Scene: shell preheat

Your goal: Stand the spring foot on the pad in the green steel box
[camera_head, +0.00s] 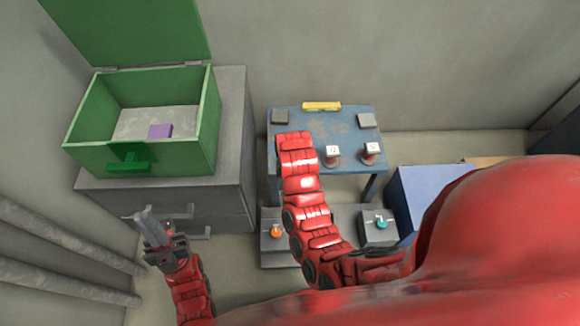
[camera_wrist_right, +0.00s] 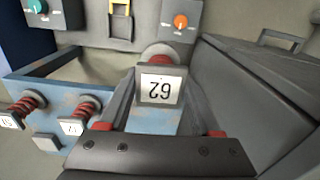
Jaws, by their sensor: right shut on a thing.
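The green steel box (camera_head: 140,158) stands open on a grey cabinet at the left in the head view, lid raised. Inside it lie a grey plate (camera_head: 180,118) and a small purple block-like pad (camera_head: 160,131). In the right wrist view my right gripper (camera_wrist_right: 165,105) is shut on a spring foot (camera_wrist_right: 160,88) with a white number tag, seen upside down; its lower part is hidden. In the head view my right arm hides that gripper, over the blue table. My left gripper (camera_head: 160,235) is empty, low in front of the cabinet; its finger gap is unclear.
The blue table (camera_head: 310,125) holds two more tagged spring feet (camera_head: 333,155) (camera_head: 372,153), grey squares (camera_head: 280,116) and a yellow level (camera_head: 321,106). Grey boxes with an orange knob (camera_head: 277,231) and a teal knob (camera_head: 381,222) stand below. Pipes (camera_head: 60,230) run along the left.

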